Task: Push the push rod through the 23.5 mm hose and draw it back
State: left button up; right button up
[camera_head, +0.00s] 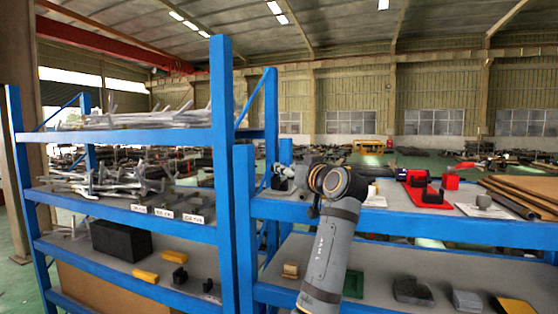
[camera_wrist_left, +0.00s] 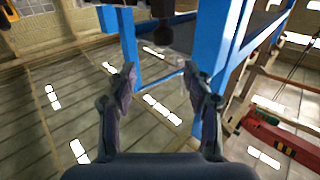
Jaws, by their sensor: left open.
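My left gripper (camera_wrist_left: 163,88) is open in the left wrist view, its two fingers apart with nothing between them. In the head view my left arm rises from the bottom centre in front of the right rack, and its gripper is mostly hidden behind the wrist joint. A dark long rod or tube (camera_head: 512,203) lies on the right rack's upper shelf at the far right; I cannot tell whether it is the push rod or the hose. A red fixture (camera_head: 427,193) with a dark piece on it stands on the same shelf. My right gripper is in neither view.
Blue posts (camera_head: 224,160) divide the two racks. The left rack (camera_head: 120,141) holds many grey rods and bent pieces, with labels on its middle-shelf edge. A red block (camera_head: 450,182) and brown boards (camera_head: 525,195) are on the right. Small blocks (camera_head: 413,291) lie on the lower shelf.

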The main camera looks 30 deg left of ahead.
aim_at(275, 176)
pick_arm(q)
jog(key=x, duration=0.2)
jog(key=p+x, duration=0.1)
jog(key=x, duration=0.1)
jog(key=f+x, duration=0.1)
jog(key=x, duration=0.1)
jog(key=shift+s+a, duration=0.15)
jog(key=shift+a, duration=0.35)
jog(key=x, duration=0.1)
jog(key=p+x, duration=0.1)
jog(key=x, duration=0.1)
jog(key=shift+s+f, duration=0.1)
jog(key=shift+f, duration=0.1)
jog(key=shift+d+r, duration=0.2)
jog(key=shift+d, duration=0.15)
jog(key=shift+a+f, duration=0.15)
jog(key=shift+c, duration=0.9)
jog(key=shift+a, duration=0.1)
jog(key=shift+c, duration=1.2)
jog(key=c, duration=0.5)
grip_shut()
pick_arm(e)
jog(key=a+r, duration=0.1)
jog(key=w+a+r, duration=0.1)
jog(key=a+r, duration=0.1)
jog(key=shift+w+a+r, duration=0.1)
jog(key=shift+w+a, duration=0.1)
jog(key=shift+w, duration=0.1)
